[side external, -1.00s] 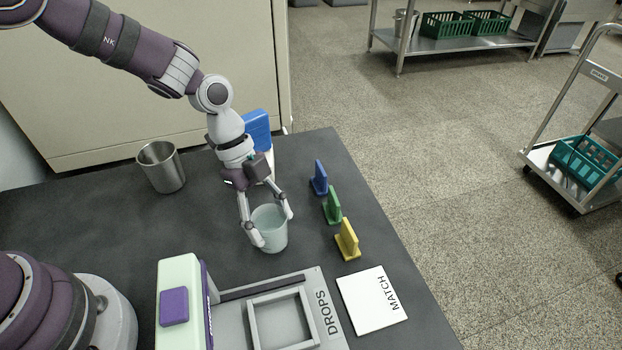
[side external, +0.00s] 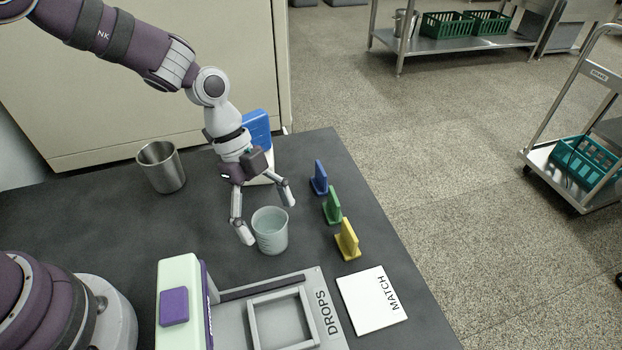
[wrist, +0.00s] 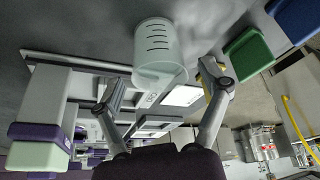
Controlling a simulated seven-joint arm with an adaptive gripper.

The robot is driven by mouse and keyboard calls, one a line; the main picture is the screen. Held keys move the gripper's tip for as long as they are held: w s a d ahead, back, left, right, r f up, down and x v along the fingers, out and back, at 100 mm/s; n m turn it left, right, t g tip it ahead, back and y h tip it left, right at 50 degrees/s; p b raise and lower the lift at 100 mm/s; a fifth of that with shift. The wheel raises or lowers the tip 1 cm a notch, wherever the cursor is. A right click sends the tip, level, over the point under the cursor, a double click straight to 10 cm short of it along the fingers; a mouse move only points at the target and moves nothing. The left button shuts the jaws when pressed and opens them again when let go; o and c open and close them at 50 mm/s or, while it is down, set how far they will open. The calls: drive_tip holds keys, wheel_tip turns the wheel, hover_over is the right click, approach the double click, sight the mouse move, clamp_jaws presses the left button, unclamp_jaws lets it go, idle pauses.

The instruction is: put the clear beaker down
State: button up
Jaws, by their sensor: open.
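The clear beaker (side external: 270,232), pale and translucent with dark graduation marks, stands upright on the dark table in the side view. In the wrist view the beaker (wrist: 158,50) shows beyond the fingertips, at the top middle. My gripper (side external: 267,214) is open and empty, its fingers spread wide above and behind the beaker. The wrist view also shows my gripper (wrist: 163,82) with both fingers apart and clear of the beaker's wall.
A steel cup (side external: 162,168) stands at the back left. In front are the DROPS machine (side external: 232,310) with a square frame and a white MATCH card (side external: 372,299). Bare table surrounds the beaker.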

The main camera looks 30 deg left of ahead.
drive_tip(key=s+v, duration=0.1)
drive_tip(key=v, duration=1)
drive_tip(key=s+a+r+n+t+y, duration=0.2)
drive_tip(key=s+a+r+n+t, duration=0.1)
drive_tip(key=n, duration=0.7)
drive_tip(key=s+a+r+n+t+y, duration=0.2)
drive_tip(key=s+a+n, duration=0.4)
drive_tip(key=n, duration=0.3)
drive_tip(key=shift+s+r+n+t, duration=0.35)
drive_tip(key=shift+r+n+t, duration=0.05)
drive_tip(key=shift+r+t, duration=0.45)
